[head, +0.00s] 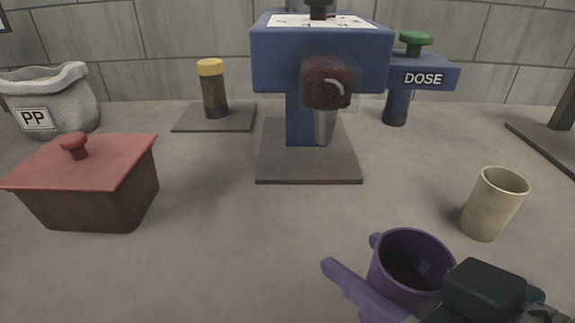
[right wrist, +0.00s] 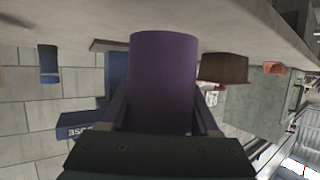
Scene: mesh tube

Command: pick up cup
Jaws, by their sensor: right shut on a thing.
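A purple cup (head: 405,262) stands upright at the lower right of the head view, its inside dark. In the right wrist view the cup (right wrist: 163,75) fills the middle, between the two fingers. My right gripper (head: 352,254) comes in from the lower right and is shut on the cup, with one finger along its left side. The wrist view also shows this gripper (right wrist: 160,108) around the cup. I cannot tell whether the cup's base touches the table. My left gripper is not in view.
A beige cup (head: 492,205) stands right of the purple cup. A blue machine (head: 325,62) with a dose unit (head: 423,78) is at the back. A red-lidded box (head: 85,190), a yellow-capped jar (head: 213,92) and a PP sack (head: 55,98) stand left. The middle of the table is clear.

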